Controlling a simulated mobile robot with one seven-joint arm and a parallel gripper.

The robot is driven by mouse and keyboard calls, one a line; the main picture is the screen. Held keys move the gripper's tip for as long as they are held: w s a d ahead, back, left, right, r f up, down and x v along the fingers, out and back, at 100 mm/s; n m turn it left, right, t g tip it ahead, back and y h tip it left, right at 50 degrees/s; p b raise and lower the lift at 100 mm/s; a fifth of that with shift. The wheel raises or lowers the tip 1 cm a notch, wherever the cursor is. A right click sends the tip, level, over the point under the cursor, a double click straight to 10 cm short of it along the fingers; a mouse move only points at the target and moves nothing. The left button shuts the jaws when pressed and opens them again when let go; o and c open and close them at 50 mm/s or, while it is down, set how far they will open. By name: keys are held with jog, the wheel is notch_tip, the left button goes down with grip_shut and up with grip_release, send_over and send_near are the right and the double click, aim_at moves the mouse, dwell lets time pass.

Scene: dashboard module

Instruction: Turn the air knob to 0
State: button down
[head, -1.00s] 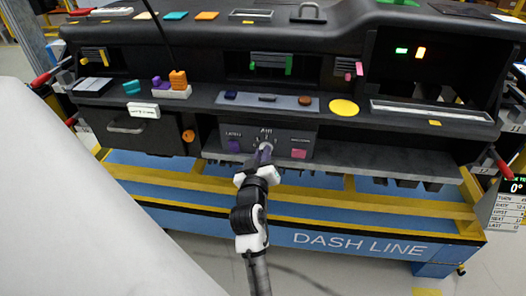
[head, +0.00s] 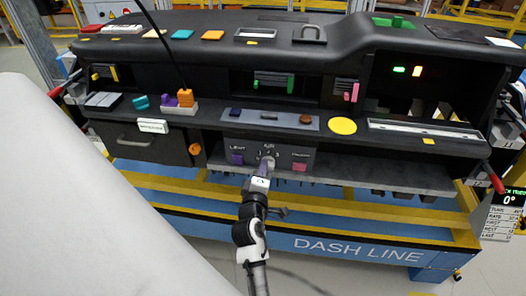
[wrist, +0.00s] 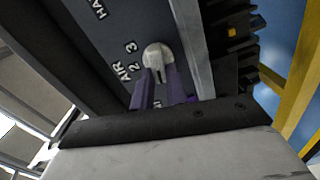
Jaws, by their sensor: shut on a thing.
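The air knob (wrist: 156,54) is a light grey round dial with a raised grip bar on a dark grey panel. In the wrist view the printed word AIR and the numbers 2 and 3 show to its left; the 0 mark is hidden or out of view. My gripper (wrist: 160,82) has purple fingers, shut on the knob's bar from both sides. In the head view my gripper (head: 265,172) reaches up to the knob (head: 268,160) at the middle of the control panel (head: 248,147). The knob's exact setting is too small to read there.
A purple knob (head: 237,158) under LIGHT is left of the air knob, and a pink button (head: 300,167) is right. A grey ledge (head: 350,176) runs beneath the panel.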

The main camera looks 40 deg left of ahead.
jog(key=shift+f+n+p, duration=0.15)
jog(key=shift+n+p, duration=0.35)
jog(key=shift+n, duration=0.4)
jog(key=c, duration=1.4)
grip_release()
jog(key=shift+s, duration=0.1)
